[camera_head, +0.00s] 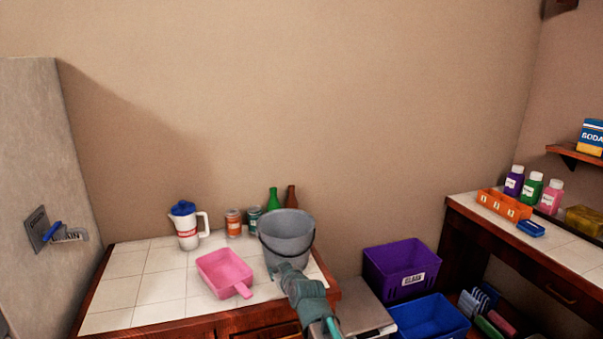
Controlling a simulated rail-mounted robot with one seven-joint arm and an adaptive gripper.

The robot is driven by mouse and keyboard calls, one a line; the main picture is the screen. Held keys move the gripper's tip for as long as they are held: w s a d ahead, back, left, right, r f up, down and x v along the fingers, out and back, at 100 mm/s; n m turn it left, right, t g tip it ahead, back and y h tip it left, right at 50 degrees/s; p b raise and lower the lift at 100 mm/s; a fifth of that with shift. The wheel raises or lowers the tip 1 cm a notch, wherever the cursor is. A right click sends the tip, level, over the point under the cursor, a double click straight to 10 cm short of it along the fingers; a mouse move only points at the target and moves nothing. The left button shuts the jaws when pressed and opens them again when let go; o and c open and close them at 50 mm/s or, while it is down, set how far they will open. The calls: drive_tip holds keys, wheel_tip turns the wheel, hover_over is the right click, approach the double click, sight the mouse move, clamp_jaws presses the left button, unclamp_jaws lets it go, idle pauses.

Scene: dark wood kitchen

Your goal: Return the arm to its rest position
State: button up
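My gripper (277,271) is in front of the lower part of a grey bucket (287,231) on the white tiled counter. My teal-grey arm reaches up to it from the bottom edge of the picture. The gripper's fingers are small and partly merge with the bucket, so I cannot tell whether they are open or shut, or whether they touch it. The bucket stands upright with its dark handle hanging down across the front. The arm hides a small part of the bucket's base and the counter's front edge.
A pink dustpan (224,272) lies left of the gripper. A white jug (187,230), cans (233,223) and bottles (273,200) stand behind. Right of my arm are a purple crate (401,267) and a blue bin (429,318). The counter's left side is clear.

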drive_tip(key=w+d+f+m+t+h+b, duration=0.1)
drive_tip(key=w+d+h, duration=0.15)
drive_tip(key=d, duration=0.65)
drive_tip(key=w+d+f+m+h+b, duration=0.1)
drive_tip(key=w+d, duration=0.3)
drive_tip(key=d, duration=0.5)
drive_tip(key=s+d+f+g, duration=0.2)
drive_tip(key=d+f, duration=0.4)
drive_tip(key=f, duration=0.2)
drive_tip(key=s+f+m+g+p, duration=0.3)
drive_tip(key=s+f+g, duration=0.6)
drive_tip(key=s+f, duration=1.8)
drive_tip(key=s+f+g, duration=0.3)
drive_tip(key=s, duration=0.8)
drive_tip(key=s+f+m+g+h, duration=0.1)
drive_tip(key=s+f+g, duration=0.2)
drive_tip(key=s, duration=0.7)
drive_tip(key=s+d+f+m+g+h+p, duration=0.1)
drive_tip(key=s+f+g, duration=0.2)
drive_tip(key=s, duration=0.8)
drive_tip(key=shift+s+f, duration=0.35)
drive_tip(key=shift+f, duration=0.2)
